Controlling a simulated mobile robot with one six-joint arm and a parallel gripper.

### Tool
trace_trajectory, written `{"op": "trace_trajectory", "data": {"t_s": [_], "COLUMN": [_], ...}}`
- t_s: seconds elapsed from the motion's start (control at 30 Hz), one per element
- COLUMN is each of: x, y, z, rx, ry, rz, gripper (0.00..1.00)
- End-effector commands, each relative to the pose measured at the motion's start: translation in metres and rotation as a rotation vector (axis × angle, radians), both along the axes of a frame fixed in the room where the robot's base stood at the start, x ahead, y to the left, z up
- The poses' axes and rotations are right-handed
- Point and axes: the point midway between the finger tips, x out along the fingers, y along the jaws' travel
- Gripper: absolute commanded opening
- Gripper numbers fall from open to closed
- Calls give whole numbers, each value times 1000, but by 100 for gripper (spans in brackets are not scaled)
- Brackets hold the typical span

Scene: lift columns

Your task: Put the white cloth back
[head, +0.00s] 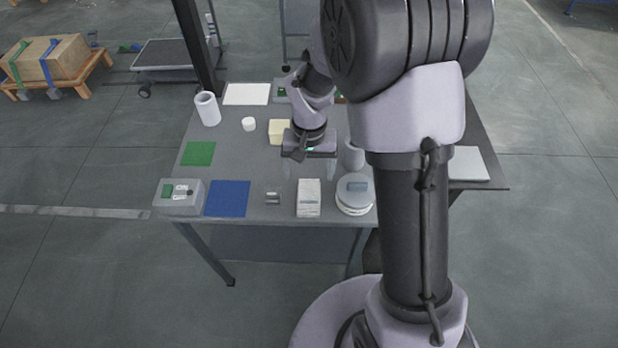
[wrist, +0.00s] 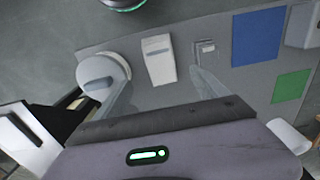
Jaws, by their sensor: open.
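The white cloth appears to be the pale folded block (head: 308,198) at the table's front edge. It also shows in the wrist view (wrist: 159,61), lying flat beyond the fingers. My gripper (head: 308,170) is over the table, just behind the cloth, pointing down. In the wrist view its two fingers (wrist: 160,92) are spread apart with nothing between them. The gripper is open and apart from the cloth. A flat white mat (head: 246,94) lies bare at the back left of the table.
A round white container with a grey top (head: 354,198) stands right of the cloth. A small grey metal piece (head: 272,197) lies left of it. Blue (head: 227,198) and green (head: 198,153) mats are farther left. A white cylinder (head: 207,108) and dark post (head: 196,45) stand near the white mat.

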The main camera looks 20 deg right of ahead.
Motion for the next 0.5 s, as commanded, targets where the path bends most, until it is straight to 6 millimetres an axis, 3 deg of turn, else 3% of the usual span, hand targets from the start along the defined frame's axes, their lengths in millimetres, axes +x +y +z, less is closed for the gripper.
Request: {"op": "trace_trajectory", "data": {"t_s": [0.17, 0.27, 0.4, 0.5], "x": [-1, -14, -70, -120], "y": [0, 4, 16, 25], "z": [28, 73, 162, 203], "rx": [2, 19, 72, 116], "ry": [-12, -78, -235, -351], "rz": [-3, -16, -46, -60], "gripper": [83, 83, 83, 83]}}
